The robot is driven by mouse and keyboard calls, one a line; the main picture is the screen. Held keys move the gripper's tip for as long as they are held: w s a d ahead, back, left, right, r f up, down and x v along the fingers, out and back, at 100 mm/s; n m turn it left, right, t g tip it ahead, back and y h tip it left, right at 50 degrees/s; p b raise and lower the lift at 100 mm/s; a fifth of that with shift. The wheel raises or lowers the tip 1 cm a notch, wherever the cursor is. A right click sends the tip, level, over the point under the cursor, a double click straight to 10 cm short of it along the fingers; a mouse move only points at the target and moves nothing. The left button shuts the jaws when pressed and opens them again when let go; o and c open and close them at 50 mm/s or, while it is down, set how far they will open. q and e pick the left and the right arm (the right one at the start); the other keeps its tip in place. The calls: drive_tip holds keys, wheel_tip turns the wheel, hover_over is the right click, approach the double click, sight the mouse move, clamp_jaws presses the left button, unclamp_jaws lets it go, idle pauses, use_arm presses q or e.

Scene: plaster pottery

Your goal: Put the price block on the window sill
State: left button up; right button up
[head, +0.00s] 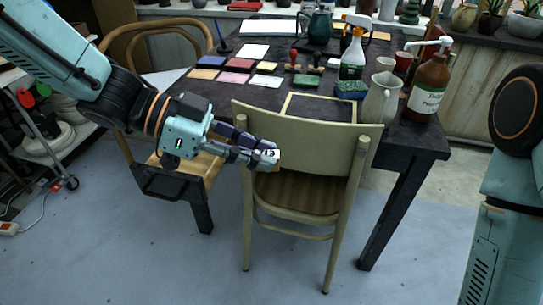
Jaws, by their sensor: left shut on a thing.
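My left gripper (256,156) reaches in from the left and is shut on the price block (271,154), a small white block with dark lettering. It holds the block in the air in front of the chair's backrest, this side of the table. The fingers hide part of the block. A dark ledge (481,41) with potted plants runs along the back right; it looks like the window sill, though no window shows. My right arm is at the right edge, with its gripper out of view.
A cream chair (300,134) stands against the dark table (407,142). The table carries coloured tiles, stamps, a spray bottle (353,54), a pale jug (381,98) and a brown pump bottle (428,85). A wooden chair (170,24) stands at the left. The floor in front is clear.

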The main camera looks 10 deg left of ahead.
use_arm(q)
drive_tip(key=g, duration=0.1)
drive_tip(key=f+m, duration=0.1)
drive_tip(key=m+g, duration=0.1)
drive_tip(key=shift+w+d+f+g, duration=0.25)
drive_tip(key=shift+w+f+g, duration=0.05)
drive_tip(key=shift+w+f, duration=0.1)
drive_tip(key=w+d+f+m+g+y, duration=0.3)
drive_tip(key=f+m+g+y, duration=0.1)
drive_tip(key=f+m+g, duration=0.3)
drive_tip(key=shift+w+d+m+g, duration=0.3)
drive_tip(key=shift+m+g, duration=0.7)
drive_tip(key=shift+m, duration=0.3)
